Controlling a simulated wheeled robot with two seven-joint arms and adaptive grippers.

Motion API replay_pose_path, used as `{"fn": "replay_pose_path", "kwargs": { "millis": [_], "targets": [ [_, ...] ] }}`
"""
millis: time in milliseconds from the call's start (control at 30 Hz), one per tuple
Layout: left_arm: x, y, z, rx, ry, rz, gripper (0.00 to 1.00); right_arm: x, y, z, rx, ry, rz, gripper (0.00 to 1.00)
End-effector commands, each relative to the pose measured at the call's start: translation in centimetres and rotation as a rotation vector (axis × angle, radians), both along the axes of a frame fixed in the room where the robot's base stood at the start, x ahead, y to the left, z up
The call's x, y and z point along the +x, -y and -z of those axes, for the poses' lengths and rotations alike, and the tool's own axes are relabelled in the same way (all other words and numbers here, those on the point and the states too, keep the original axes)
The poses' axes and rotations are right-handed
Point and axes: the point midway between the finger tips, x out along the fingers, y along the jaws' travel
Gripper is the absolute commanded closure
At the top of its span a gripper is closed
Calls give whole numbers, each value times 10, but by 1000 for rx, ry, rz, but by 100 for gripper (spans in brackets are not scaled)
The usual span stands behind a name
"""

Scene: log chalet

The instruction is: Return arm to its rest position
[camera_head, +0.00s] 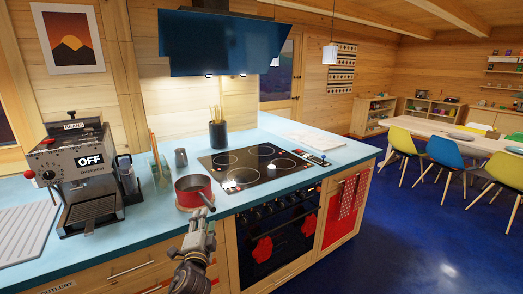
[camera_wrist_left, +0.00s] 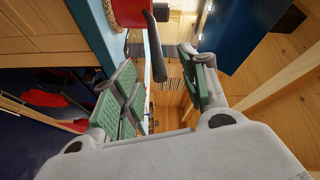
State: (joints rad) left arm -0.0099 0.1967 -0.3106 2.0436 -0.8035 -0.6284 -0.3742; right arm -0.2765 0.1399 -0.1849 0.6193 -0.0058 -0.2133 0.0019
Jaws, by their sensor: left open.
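My left gripper (camera_head: 201,213) is in front of the blue counter's front edge in the head view, just below the handle of the red saucepan (camera_head: 190,190). In the left wrist view my left gripper (camera_wrist_left: 165,90) is open, with its green-padded fingers spread and nothing held. The saucepan's dark handle (camera_wrist_left: 155,45) and part of its red side show between and beyond the fingers there. The saucepan stands on a round trivet on the counter, left of the black hob. I cannot tell from these views whether the handle touches a finger. My right gripper is not in view.
The blue counter (camera_head: 150,225) runs along the wall and holds a coffee machine (camera_head: 82,170), a moka pot (camera_head: 181,158), a utensil holder (camera_head: 218,135) and the hob (camera_head: 260,165). The oven (camera_head: 275,235) is below the hob. The blue floor at right (camera_head: 420,240) is free up to the chairs.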

Motion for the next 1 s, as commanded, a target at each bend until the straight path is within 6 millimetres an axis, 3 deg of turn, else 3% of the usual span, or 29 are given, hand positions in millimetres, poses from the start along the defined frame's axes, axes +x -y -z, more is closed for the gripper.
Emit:
{"fn": "replay_pose_path", "kwargs": {
  "millis": [167, 467, 767, 1000],
  "targets": [
    [4, 15, 8, -132, 8, 72, 56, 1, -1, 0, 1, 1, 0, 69],
    [18, 25, 81, -292, -94, 131, 56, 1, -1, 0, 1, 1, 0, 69],
    [23, 17, 199, -469, -264, 125, 56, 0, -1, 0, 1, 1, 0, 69],
    [8, 1, 298, -598, -402, 72, 56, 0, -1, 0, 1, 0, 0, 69]
  ]
}}
